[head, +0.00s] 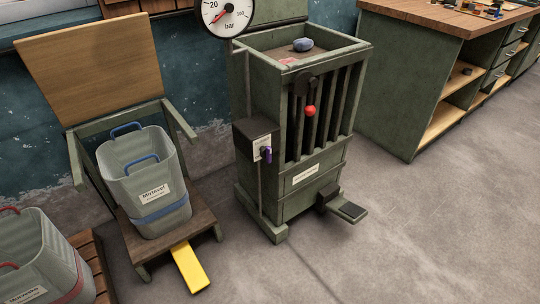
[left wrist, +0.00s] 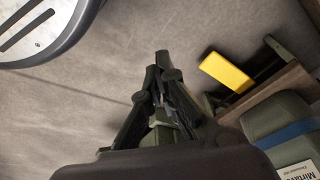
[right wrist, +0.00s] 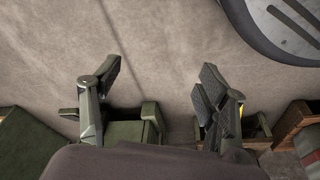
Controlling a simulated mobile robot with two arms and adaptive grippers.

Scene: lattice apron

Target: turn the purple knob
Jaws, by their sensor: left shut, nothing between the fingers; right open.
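The purple knob (head: 267,154) sticks out from the front of a dark box (head: 256,141) with a small white label. The box is fixed to the left side of a green slatted cabinet (head: 314,173). The head view shows neither gripper. My left gripper (left wrist: 163,62) is shut and empty in the left wrist view, above grey floor with a yellow pedal to its right. My right gripper (right wrist: 160,72) is open and empty in the right wrist view, its fingers wide apart. The knob cannot be made out in either wrist view.
A pressure gauge (head: 227,14) stands above the cabinet. Grey bins (head: 124,180) and a yellow pedal (head: 190,267) are at left. The floor (head: 400,240) in front is clear.

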